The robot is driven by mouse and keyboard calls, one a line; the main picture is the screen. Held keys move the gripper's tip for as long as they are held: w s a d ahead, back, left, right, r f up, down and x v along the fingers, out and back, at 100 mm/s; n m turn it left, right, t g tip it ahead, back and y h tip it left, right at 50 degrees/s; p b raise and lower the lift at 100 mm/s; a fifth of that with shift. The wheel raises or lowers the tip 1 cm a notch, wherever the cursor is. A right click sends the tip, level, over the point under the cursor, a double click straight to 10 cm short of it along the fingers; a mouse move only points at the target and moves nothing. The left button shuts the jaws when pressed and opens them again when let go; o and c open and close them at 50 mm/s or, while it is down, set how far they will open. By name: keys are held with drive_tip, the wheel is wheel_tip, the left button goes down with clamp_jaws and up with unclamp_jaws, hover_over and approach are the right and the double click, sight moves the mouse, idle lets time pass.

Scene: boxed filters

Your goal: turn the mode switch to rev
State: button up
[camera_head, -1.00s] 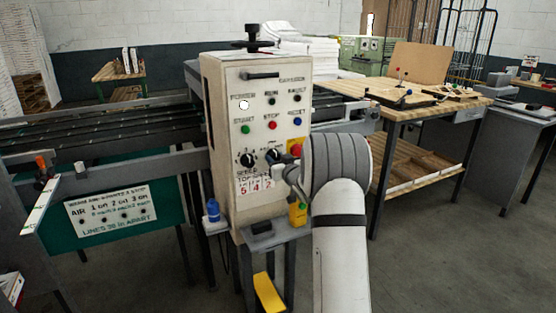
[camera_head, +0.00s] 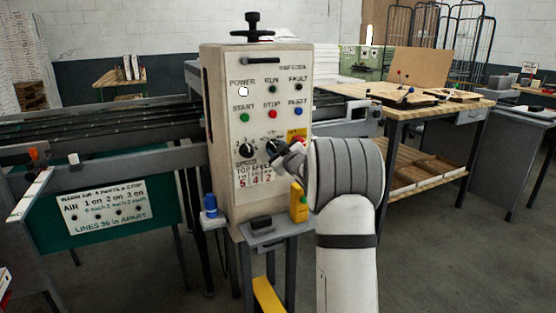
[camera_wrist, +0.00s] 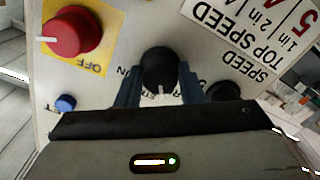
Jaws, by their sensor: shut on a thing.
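The mode switch is a black round knob (camera_wrist: 158,66) with a white pointer line, on the pale control box (camera_head: 222,110). In the wrist view its pointer line aims down the picture, toward my gripper's body. The lettering around the knob is upside down and partly hidden by the fingers, so I cannot read the setting. My gripper (camera_wrist: 159,82) has one blue-grey finger on each side of the knob, shut on it. In the head view my gripper (camera_head: 280,150) reaches the box's right side, beside the knob (camera_head: 271,146).
A red knob on a yellow plate (camera_wrist: 72,30), a small blue button (camera_wrist: 65,103) and another black dial (camera_wrist: 223,91) sit close around the switch. A yellow block (camera_head: 299,203) stands on the shelf below. A wooden bench (camera_head: 408,110) stands at the right.

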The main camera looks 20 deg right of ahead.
drive_tip(key=shift+n+b, duration=1.1)
drive_tip(key=shift+n, duration=0.1)
drive_tip(key=o, duration=1)
drive_tip(key=shift+s+d, duration=0.1)
drive_tip(key=shift+s, duration=3.8)
